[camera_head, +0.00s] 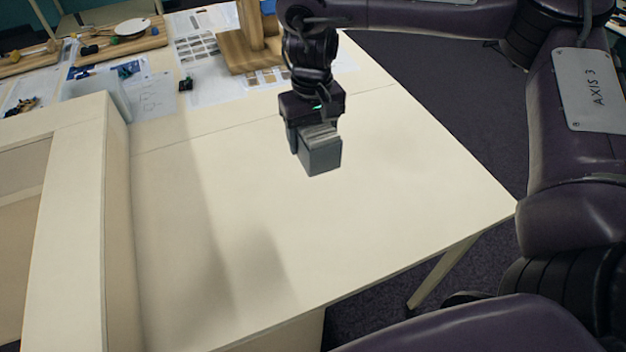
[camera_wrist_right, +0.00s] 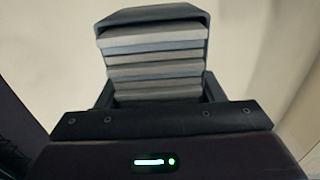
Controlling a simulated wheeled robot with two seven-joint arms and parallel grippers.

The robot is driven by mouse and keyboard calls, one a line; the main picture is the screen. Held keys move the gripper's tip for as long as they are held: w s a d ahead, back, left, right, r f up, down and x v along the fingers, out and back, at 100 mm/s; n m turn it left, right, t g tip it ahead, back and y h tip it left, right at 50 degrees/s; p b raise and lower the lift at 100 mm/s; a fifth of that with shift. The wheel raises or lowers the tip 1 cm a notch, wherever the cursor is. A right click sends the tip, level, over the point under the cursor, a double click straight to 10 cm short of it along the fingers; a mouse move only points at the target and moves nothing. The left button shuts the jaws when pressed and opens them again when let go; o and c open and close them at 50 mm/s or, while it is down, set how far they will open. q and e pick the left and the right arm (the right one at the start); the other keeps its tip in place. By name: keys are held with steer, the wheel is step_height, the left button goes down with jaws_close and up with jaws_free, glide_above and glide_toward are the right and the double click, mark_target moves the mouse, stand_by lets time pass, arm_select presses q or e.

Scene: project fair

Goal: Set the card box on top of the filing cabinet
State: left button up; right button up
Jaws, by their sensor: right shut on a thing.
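The card box (camera_head: 321,157) is a small dark grey box with a stack of light and grey cards showing in its open side. My right gripper (camera_head: 313,126) is shut on it, pointing down over the cream tabletop (camera_head: 400,190). The box appears held above this surface, though the gap is hard to judge. In the right wrist view the card box (camera_wrist_right: 153,50) sits between the fingers, its card edges facing the camera. I cannot make out a filing cabinet for certain. My left gripper is not in view.
A cream open-fronted unit (camera_head: 117,220) stands at the left. Behind lie paper sheets (camera_head: 195,45), a wooden stand (camera_head: 245,55) and wooden boards with small parts (camera_head: 125,38). The tabletop around the box is bare. Its right edge drops to dark carpet (camera_head: 440,110).

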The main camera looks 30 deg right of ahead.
step_height(320, 180, down, 14)
steer(key=shift+w+f+b, duration=0.1)
steer(key=shift+f+b, duration=0.15)
steer(key=shift+b, duration=0.95)
steer(key=shift+f+b, duration=0.5)
steer(key=shift+f, duration=1.35)
steer(key=o, duration=1.2)
steer(key=shift+f, duration=0.15)
